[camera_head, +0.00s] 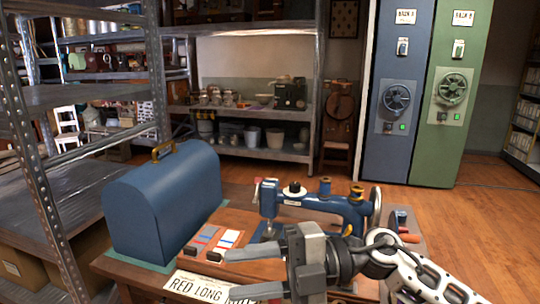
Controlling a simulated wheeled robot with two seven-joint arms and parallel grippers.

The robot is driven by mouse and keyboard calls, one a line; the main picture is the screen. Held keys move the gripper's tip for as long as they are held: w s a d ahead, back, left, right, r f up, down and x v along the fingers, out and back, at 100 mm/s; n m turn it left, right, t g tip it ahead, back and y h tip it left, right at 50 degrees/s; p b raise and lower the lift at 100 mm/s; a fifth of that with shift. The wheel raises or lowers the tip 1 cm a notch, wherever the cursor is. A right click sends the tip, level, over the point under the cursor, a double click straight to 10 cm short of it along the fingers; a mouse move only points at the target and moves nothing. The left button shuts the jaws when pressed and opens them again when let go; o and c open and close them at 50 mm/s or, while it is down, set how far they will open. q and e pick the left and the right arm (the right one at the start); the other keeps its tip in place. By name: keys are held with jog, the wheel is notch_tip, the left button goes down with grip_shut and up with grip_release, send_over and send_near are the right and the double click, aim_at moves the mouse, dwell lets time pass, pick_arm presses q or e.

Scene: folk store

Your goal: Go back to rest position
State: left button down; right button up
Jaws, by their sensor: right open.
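My right gripper (227,274) reaches in from the lower right, over the front of a wooden table, with its fingers pointing left. A blue sewing machine (346,211) with spools on top stands behind the gripper, partly hidden by my right arm. A blue domed case (163,203) with a brass handle stands at the left of the table on a green mat. My left gripper is not in view.
Small coloured cards (215,239) lie between the case and the machine. A metal shelf rack (40,170) stands close at the left. Blue (397,140) and green (450,130) cabinets with wheel handles stand at the back right. Wooden floor (485,205) is clear at the right.

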jog(key=w+d+f+m+t+h, duration=0.1)
jog(key=d+f+m+t+h, duration=0.25)
jog(key=m+t, duration=0.75)
jog(key=w+d+f+m+t+h, duration=0.2)
jog(key=d+f+m+t, duration=0.3)
jog(key=m+t, duration=0.65)
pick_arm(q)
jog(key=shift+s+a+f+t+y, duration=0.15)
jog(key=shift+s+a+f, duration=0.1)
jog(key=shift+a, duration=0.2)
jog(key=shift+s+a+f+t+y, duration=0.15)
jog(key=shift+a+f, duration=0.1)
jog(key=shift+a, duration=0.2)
pick_arm(e)
jog(key=s+d+f+m+g+h, duration=0.4)
jog(key=s+f+m, duration=0.1)
jog(key=f, duration=0.5)
jog(key=s+d+f+m+g+h, duration=0.4)
jog(key=s+f, duration=0.4)
jog(key=f, duration=0.2)
jog(key=shift+s+d+m+g, duration=0.15)
jog(key=shift+s+m+g, duration=0.05)
jog(key=shift+m+g, duration=0.45)
jog(key=shift+f, duration=0.1)
